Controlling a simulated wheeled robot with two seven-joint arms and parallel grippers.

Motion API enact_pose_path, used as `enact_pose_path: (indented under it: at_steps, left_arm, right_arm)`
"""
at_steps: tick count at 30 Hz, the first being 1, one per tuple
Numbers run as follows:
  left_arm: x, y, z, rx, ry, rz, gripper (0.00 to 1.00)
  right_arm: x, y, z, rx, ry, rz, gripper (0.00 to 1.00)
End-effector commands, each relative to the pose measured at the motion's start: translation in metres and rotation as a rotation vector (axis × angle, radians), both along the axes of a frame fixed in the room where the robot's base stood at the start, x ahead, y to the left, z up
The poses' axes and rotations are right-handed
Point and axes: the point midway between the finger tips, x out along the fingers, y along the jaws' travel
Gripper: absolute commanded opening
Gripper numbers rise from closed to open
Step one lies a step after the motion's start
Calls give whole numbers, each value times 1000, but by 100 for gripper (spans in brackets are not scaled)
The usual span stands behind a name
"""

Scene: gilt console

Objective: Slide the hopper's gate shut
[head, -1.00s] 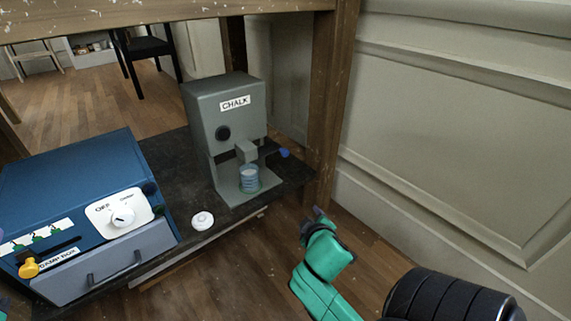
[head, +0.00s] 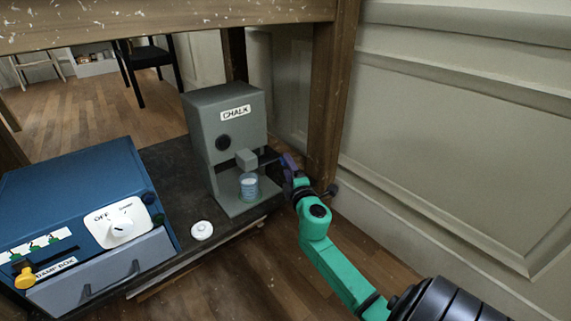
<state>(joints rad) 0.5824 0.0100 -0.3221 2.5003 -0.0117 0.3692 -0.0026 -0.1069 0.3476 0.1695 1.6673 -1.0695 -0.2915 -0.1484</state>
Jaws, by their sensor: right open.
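The hopper (head: 200,130) is a grey box labelled CHALK, standing on the dark shelf. A short spout (head: 246,160) sticks out of its front above a clear cup with bluish contents (head: 249,187). The gate's dark handle bar (head: 268,158) sticks out to the right of the spout. Its blue knob is hidden at my right gripper. My right gripper (head: 288,165) is open at the outer end of this bar, to the right of the hopper. I cannot tell whether it touches the knob. My left gripper is out of view.
A blue box (head: 70,195) with a white dial (head: 122,225), a yellow knob (head: 24,274) and a grey drawer (head: 110,272) stands at the left. A white round button (head: 202,231) lies before the hopper. A wooden leg (head: 328,100) stands close behind my right gripper.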

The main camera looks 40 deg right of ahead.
Motion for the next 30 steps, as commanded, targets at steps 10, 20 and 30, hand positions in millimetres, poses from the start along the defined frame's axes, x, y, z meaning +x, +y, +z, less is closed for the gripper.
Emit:
enact_pose_path:
  at_steps: [10,20,30]
  left_arm:
    - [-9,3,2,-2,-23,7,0]
    - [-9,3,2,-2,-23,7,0]
    - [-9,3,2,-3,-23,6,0]
  right_arm:
    - [31,-14,0,0,1,-1,63]
    - [30,-13,0,1,1,0,0]
    - [30,-13,-1,1,1,0,0]
